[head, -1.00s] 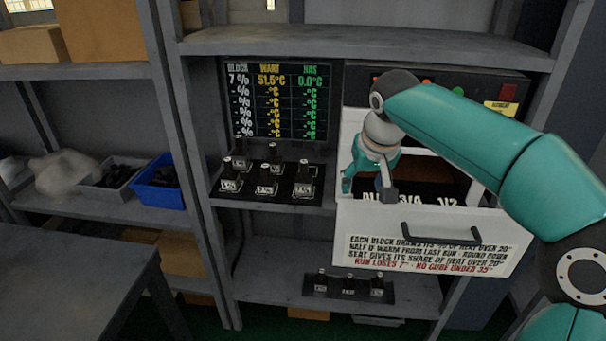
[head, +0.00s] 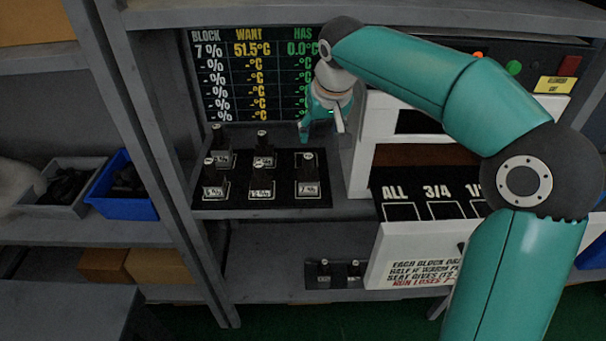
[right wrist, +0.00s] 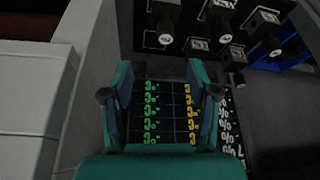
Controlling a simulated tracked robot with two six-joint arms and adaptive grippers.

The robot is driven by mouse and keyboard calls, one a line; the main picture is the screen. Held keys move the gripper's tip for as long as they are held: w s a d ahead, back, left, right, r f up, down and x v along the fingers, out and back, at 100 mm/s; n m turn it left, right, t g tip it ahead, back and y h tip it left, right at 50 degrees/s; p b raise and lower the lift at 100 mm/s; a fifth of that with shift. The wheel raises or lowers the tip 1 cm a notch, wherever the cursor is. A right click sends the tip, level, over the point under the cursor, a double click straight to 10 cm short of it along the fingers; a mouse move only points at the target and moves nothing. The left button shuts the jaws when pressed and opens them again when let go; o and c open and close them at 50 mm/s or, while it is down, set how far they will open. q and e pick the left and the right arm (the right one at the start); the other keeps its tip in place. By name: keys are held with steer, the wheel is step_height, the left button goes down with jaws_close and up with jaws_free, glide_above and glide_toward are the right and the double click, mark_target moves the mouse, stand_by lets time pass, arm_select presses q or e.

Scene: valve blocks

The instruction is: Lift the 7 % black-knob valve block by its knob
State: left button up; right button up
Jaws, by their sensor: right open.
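The black-knob valve block (head: 308,178) whose label looks like 7 % stands upright at the front right of the black mat (head: 235,203) in the head view. In the right wrist view it is probably the block at the top left (right wrist: 165,22). My right gripper (head: 318,128) is above and behind it, near the display board, open and empty. In the right wrist view its fingers (right wrist: 160,95) are spread with only the board between them. The block and gripper are apart. My left gripper is not in view.
Several other black-knob blocks (head: 262,180) stand on the mat close to the left. The display board (head: 245,75) is behind. A white drawer unit (head: 360,150) marked ALL, 3/4 stands close on the right. More blocks (head: 324,272) are on the shelf below.

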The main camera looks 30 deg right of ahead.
mark_target(309, 158)
steer(key=x, duration=0.9)
steer(key=shift+w+a+f, duration=0.1)
steer(key=shift+f, duration=0.05)
steer(key=shift+w+a+p+x, duration=0.15)
steer(key=shift+p+x, duration=0.15)
steer(key=shift+x, duration=0.95)
steer(key=shift+w+a+p+x, duration=0.15)
steer(key=shift+p+x, duration=0.1)
steer(key=shift+x, duration=1.05)
steer(key=shift+d, duration=0.1)
jaws_close()
